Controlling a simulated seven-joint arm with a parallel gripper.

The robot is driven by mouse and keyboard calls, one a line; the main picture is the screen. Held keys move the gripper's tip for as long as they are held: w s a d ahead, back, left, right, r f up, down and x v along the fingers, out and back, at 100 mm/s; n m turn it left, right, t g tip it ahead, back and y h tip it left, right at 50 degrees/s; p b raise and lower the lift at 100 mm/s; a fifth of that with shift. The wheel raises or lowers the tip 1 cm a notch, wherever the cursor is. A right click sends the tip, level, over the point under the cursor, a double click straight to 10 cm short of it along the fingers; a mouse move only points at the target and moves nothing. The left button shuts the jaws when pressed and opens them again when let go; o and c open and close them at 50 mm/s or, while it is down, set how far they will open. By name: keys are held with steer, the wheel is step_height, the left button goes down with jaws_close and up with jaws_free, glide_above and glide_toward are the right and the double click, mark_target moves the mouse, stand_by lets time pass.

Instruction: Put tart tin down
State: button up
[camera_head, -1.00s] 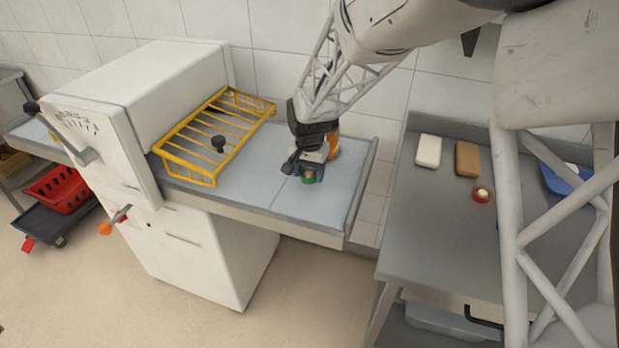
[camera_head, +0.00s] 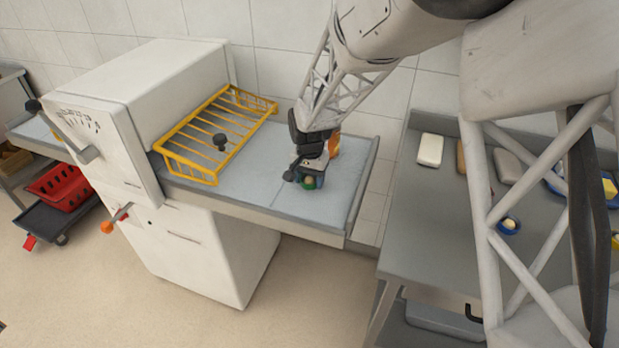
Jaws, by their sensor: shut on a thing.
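My gripper (camera_head: 304,174) is low over the grey-blue top of the right-hand shelf (camera_head: 262,182) of the white oven. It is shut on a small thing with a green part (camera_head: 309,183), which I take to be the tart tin. The fingers and wrist cover most of it. I cannot tell whether it touches the surface. An orange item (camera_head: 335,144) stands just behind my gripper, partly hidden by it.
The shelf's front is clear.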

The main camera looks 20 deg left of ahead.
steer(key=shift+f, duration=0.15)
steer(key=o, duration=0.9)
step_height(320, 180, up, 12)
steer(key=shift+r, duration=0.2)
stand_by(0.4)
stand_by(0.6)
